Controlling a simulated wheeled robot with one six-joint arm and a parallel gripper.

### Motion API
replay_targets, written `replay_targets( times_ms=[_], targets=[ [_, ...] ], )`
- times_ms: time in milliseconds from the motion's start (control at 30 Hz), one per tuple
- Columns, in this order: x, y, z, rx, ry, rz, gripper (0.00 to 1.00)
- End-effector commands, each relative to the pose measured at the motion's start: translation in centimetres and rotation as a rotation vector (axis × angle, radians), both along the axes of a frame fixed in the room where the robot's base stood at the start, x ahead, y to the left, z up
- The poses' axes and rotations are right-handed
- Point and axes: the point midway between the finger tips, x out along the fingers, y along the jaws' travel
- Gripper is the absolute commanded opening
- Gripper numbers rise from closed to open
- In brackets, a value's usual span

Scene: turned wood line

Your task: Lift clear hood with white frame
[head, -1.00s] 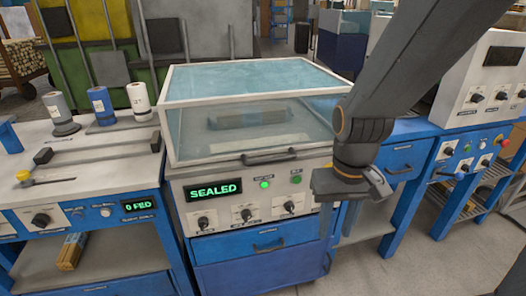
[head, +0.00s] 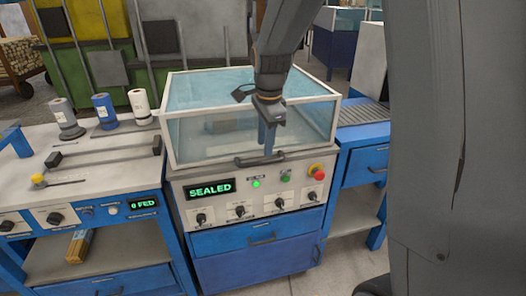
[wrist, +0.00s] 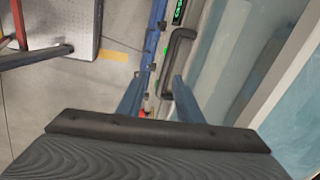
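The clear hood with white frame (head: 309,122) sits down on the sealing machine (head: 265,203). A dark bar handle (head: 275,160) is at its lower front edge. A blurred bundle (head: 222,124) shows inside through the panels. My gripper (head: 266,151) points down in front of the hood, with its fingers close to the handle. In the wrist view its two blue fingers (wrist: 160,77) are apart, and the near end of the handle (wrist: 178,50) appears between them. I cannot tell whether they touch it.
The machine's display (head: 209,189) reads SEALED and a green lamp is lit. A red button (head: 316,171) is at the panel's right. A workbench (head: 90,147) with several rolls stands left, and a blue roller table (head: 362,112) stands right.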

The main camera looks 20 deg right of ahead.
Motion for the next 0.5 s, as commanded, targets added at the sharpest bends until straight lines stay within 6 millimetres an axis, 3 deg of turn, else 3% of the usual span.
replay_targets(
  times_ms=[167, 500],
  targets=[
    [1.3, 0.0, 0.2, 0.016, -0.009, -0.090, 0.33],
    [2.0, 0.0, -4.4, 0.017, -0.006, -0.093, 0.33]
  ],
)
